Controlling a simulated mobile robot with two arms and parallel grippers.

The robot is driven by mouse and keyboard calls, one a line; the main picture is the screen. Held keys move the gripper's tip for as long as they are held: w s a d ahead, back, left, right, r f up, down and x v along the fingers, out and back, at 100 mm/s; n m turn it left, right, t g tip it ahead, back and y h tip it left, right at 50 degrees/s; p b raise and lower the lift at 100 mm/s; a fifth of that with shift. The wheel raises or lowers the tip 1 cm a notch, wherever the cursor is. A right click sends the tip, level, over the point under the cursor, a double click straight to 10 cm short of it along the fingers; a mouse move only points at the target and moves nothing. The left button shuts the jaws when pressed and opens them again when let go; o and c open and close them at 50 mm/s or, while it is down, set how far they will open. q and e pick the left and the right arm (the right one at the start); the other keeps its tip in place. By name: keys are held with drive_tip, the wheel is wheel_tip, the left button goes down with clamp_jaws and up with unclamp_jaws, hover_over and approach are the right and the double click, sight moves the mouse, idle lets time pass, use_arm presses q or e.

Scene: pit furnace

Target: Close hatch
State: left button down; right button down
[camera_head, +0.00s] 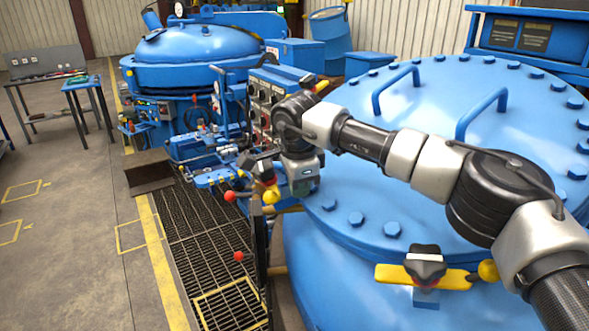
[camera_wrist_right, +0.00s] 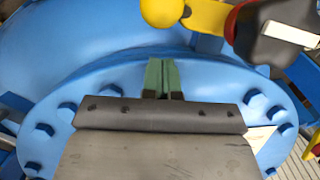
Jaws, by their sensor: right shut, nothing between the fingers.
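A large round blue lid (camera_head: 450,120), which looks like the hatch, fills the right of the head view. It has bolts around its rim and two bar handles (camera_head: 484,113). It lies over a blue vessel; I cannot tell whether it is fully seated. My right gripper (camera_head: 303,190) points down at the lid's left edge, shut and empty. In the right wrist view its green fingertips (camera_wrist_right: 162,78) are together over a blue bolted flange (camera_wrist_right: 265,100). I cannot tell whether they touch it. My left gripper is not in view.
A yellow clamp with a black knob (camera_head: 426,264) sits on the vessel's near side. Red ball-ended levers (camera_head: 238,256) stand left of the gripper. A control panel (camera_head: 262,105) and another blue vessel (camera_head: 190,48) are behind. The floor at left is mostly clear beyond the grating (camera_head: 205,235).

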drive_tip(key=shift+s+d+f, duration=0.1)
drive_tip(key=shift+d+f, duration=0.05)
drive_tip(key=shift+f, duration=0.35)
drive_tip(key=shift+s+d+f, duration=0.1)
drive_tip(key=shift+d+f, duration=0.05)
drive_tip(key=shift+f, duration=0.3)
drive_tip(key=w+a+r+p, duration=0.2)
drive_tip(key=r, duration=0.4)
drive_tip(key=w+a+r+p, duration=0.3)
drive_tip(key=r, duration=0.3)
drive_tip(key=shift+w+r, duration=0.15)
drive_tip(key=shift+r, duration=0.2)
